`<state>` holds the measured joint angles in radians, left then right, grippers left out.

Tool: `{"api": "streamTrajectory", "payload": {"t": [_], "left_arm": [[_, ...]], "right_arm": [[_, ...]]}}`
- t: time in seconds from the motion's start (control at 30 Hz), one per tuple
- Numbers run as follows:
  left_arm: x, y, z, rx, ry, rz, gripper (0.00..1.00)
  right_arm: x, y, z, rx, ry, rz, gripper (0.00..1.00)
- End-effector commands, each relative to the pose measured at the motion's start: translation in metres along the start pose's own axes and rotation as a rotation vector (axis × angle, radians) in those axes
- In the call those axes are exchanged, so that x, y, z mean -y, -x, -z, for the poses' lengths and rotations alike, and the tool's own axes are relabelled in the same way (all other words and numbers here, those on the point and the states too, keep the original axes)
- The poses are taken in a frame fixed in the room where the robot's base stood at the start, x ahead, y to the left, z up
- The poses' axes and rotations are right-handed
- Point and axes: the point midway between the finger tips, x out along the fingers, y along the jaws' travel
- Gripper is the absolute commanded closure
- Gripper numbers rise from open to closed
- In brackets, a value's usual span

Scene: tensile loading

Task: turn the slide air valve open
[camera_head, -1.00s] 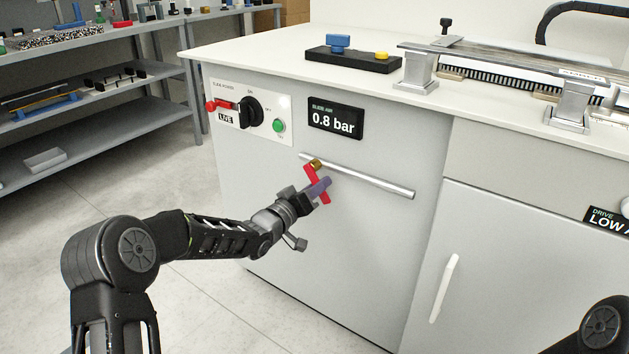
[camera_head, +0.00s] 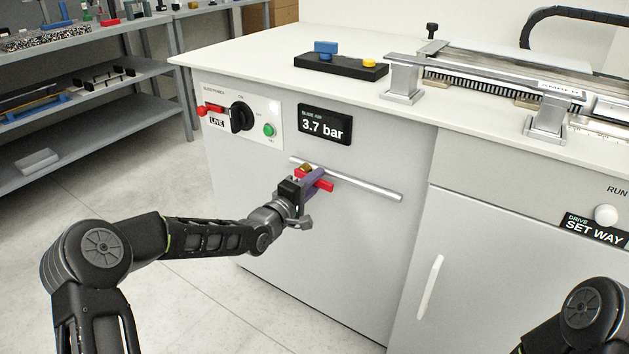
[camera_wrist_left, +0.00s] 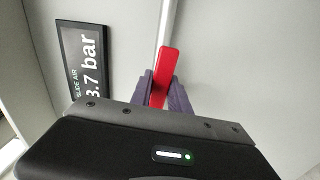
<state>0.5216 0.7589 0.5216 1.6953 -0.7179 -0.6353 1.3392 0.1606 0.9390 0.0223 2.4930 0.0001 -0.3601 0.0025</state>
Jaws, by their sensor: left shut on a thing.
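The slide air valve has a red lever (camera_head: 319,181) and a brass body (camera_head: 305,169) on a metal pipe (camera_head: 365,187) across the grey cabinet front. In the head view the lever lies roughly along the pipe, sloping down to the right. My left gripper (camera_head: 312,183) is shut on the red lever, its purple fingers on either side of it. The red lever also shows between the fingers in the left wrist view (camera_wrist_left: 165,72). The slide air display (camera_head: 325,124) above reads 3.7 bar. My right gripper is out of view.
A power panel (camera_head: 218,98) with a black rotary knob, a red part and a green button sits upper left of the valve. A white door handle (camera_head: 430,287) is at lower right. Floor at left is clear.

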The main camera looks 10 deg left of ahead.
Motion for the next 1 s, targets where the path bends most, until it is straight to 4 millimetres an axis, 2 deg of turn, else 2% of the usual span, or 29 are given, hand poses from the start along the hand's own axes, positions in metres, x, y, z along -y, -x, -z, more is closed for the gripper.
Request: {"api": "streamTrajectory", "payload": {"t": [0.23, 0.67, 0.7, 0.93, 1.0], "left_arm": [[-0.0032, 0.0003, 0.0006, -0.001, 0.079, 0.002, 1.00], [-0.0037, 0.0001, 0.0003, -0.001, 0.093, 0.001, 1.00], [-0.0037, 0.0001, 0.0003, -0.001, 0.093, 0.001, 0.77], [-0.0039, 0.0000, 0.0003, 0.000, 0.091, 0.000, 0.58], [-0.0040, 0.0000, 0.0003, 0.000, 0.090, 0.000, 0.56]], "right_arm": [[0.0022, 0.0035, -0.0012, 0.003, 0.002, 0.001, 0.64], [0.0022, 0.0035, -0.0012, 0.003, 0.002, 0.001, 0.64], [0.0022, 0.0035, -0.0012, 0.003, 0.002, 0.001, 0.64], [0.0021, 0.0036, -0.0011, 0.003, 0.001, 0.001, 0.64], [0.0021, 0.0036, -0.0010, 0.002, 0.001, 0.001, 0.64]]}}
